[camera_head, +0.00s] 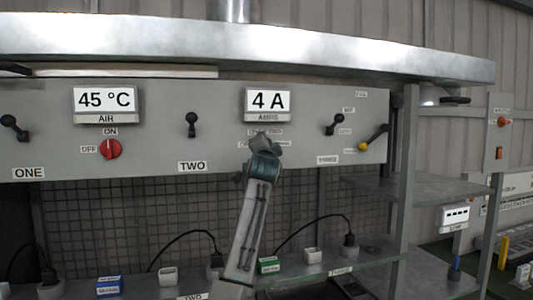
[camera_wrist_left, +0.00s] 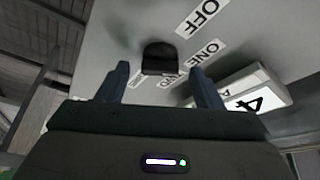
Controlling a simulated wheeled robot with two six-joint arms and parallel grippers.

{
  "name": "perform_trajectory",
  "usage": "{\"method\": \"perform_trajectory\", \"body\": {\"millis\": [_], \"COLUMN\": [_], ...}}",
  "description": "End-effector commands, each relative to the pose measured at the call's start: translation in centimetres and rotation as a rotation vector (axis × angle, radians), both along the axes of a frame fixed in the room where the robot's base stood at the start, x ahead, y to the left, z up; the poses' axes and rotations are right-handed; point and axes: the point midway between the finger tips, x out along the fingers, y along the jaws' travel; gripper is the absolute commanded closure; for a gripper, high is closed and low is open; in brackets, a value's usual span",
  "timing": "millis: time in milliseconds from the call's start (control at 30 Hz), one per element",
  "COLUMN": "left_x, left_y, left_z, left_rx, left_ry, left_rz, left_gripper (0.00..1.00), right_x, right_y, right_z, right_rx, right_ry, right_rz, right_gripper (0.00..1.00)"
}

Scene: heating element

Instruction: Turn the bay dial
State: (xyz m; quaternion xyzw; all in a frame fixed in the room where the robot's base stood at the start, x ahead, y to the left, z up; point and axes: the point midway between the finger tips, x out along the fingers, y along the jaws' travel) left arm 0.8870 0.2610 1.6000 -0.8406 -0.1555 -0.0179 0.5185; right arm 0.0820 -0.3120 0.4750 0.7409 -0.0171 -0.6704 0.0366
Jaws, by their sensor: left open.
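The bay dial (camera_wrist_left: 158,58) is a dark block-shaped knob on the grey panel in the left wrist view. Labels OFF, ONE and TWO sit around it; a further label is partly hidden. My left gripper (camera_wrist_left: 160,70) is open, with one finger on each side of the dial's near edge; I cannot tell whether they touch it. In the head view my left gripper (camera_head: 262,145) is at the panel just below the 4 A display (camera_head: 267,102) and hides the dial. I cannot read which label the dial points to. My right gripper is not in view.
The panel (camera_head: 60,105) also carries a red ON/OFF knob (camera_head: 110,149), black levers (camera_head: 192,124) and a yellow-tipped lever (camera_head: 373,138). A metal hood (camera_head: 300,48) overhangs it. Below, a shelf holds small boxes, plugs and cables. A side frame stands at right.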

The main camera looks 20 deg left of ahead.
Motion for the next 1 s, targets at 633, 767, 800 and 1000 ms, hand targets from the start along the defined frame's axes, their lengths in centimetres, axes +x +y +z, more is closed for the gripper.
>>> {"method": "perform_trajectory", "body": {"millis": [633,767,800,1000], "left_x": [-9.5,-9.9,-9.9,-9.8], "left_y": [-2.5,-2.6,-2.6,-2.6], "left_z": [-2.2,-2.1,-2.1,-2.1], "left_rx": [-0.001,0.000,0.001,0.000], "left_ry": [0.000,0.001,0.001,0.001], "left_rz": [-0.002,0.000,0.000,0.000], "left_gripper": [0.40,0.40,0.40,0.40], "right_x": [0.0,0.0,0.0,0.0], "right_y": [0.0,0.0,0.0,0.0], "right_z": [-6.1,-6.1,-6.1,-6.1], "right_rx": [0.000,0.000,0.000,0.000], "right_ry": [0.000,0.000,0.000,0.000], "right_rz": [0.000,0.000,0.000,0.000], "right_gripper": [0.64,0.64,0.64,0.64]}}
